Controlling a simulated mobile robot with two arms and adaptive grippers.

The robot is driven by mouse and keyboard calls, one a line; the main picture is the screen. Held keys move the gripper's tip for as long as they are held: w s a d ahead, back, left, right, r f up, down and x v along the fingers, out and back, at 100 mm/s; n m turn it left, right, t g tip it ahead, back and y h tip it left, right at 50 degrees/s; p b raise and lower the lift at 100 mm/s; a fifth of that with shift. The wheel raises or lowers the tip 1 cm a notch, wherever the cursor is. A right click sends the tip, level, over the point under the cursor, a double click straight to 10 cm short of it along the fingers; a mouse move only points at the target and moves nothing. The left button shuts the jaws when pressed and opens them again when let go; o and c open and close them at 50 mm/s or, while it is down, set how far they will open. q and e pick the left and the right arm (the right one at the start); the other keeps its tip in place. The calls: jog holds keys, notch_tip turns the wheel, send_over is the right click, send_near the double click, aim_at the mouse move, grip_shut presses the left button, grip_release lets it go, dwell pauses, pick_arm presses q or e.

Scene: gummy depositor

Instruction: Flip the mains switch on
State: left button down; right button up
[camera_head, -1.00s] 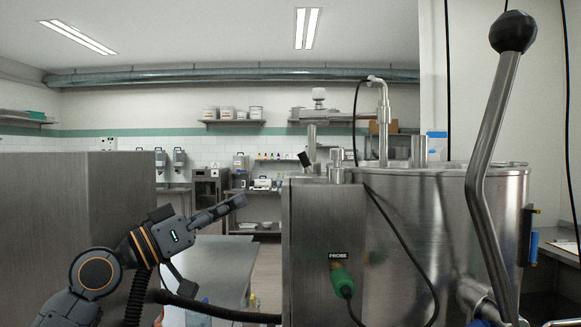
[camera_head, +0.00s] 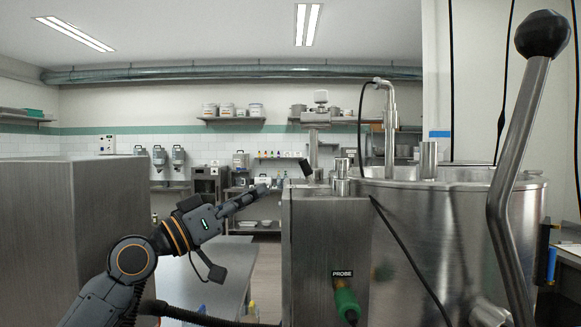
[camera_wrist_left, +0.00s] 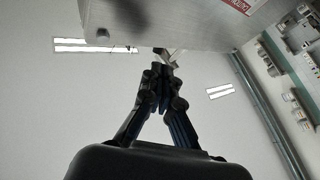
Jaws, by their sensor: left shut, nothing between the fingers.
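My left gripper (camera_head: 266,187) is shut and empty, its fingers pointing right toward the left side of the steel control housing (camera_head: 325,240). In the left wrist view the shut fingertips (camera_wrist_left: 161,68) are close below a small metallic lever-like part (camera_wrist_left: 168,57) at the edge of a grey box face (camera_wrist_left: 190,25). This part may be the mains switch; I cannot tell its position or whether the fingers touch it. No clearly labelled switch shows in the head view; the housing's left side is hidden there. My right gripper is not in view.
A steel kettle (camera_head: 440,240) with a long black-knobbed lever (camera_head: 510,160) stands at the right. A green probe plug (camera_head: 346,301) and cable are on the housing front. A steel cabinet (camera_head: 70,240) is at the left. A red-marked label (camera_wrist_left: 240,5) is on the grey box.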

aim_at(302, 168)
pick_arm(q)
jog(key=p+x, duration=0.3)
jog(key=x, duration=0.5)
jog(key=shift+r, duration=0.1)
jog(key=shift+w+d+p, duration=0.2)
jog(key=shift+d+p, duration=0.15)
